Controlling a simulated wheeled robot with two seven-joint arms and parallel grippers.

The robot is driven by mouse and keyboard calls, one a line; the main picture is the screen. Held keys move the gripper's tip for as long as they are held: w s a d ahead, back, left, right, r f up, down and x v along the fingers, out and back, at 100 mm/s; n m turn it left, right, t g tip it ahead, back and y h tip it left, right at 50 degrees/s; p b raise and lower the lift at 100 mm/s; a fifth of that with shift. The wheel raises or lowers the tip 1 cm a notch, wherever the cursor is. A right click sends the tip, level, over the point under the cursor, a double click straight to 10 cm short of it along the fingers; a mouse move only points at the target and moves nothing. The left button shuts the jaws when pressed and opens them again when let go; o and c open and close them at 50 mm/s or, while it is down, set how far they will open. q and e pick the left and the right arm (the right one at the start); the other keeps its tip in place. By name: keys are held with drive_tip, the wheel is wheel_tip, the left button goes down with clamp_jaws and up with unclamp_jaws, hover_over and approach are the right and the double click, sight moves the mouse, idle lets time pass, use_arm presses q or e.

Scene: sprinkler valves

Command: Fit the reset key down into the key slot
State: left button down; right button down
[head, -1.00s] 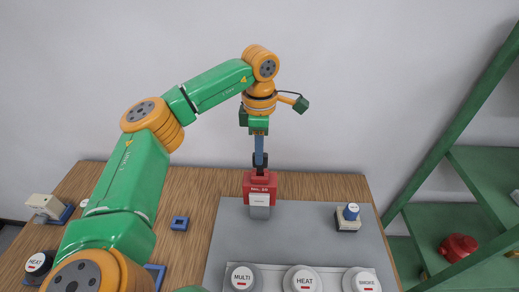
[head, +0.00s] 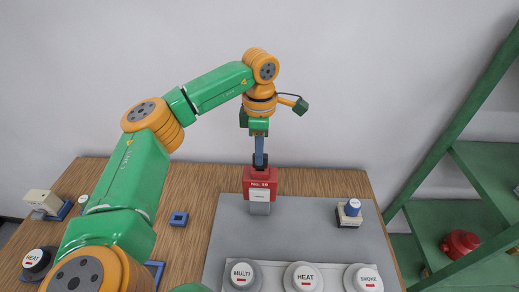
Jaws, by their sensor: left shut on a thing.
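My left gripper (head: 260,160) points straight down over a red block (head: 260,178) marked "No. 28", at the back of the grey panel. The block has a pale label and a grey lower part. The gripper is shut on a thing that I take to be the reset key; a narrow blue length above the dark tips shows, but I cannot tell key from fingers. The tips are at the block's top edge in the picture; I cannot tell whether they touch. The key slot cannot be made out. My right gripper is not in view.
The grey panel (head: 290,236) carries a blue-topped knob unit (head: 350,212) at right and round MULTI, HEAT and SMOKE heads in front. Green shelving (head: 487,165) stands at right. The panel's middle is clear.

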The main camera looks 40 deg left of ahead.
use_arm(q)
drive_tip(key=shift+f, duration=0.4)
drive_tip(key=c, duration=0.7)
unclamp_jaws()
wheel_tip(320, 180, up, 3)
drive_tip(key=shift+f+p, duration=0.1)
drive_tip(key=shift+p, duration=1.05)
drive_tip(key=shift+r, duration=2.65)
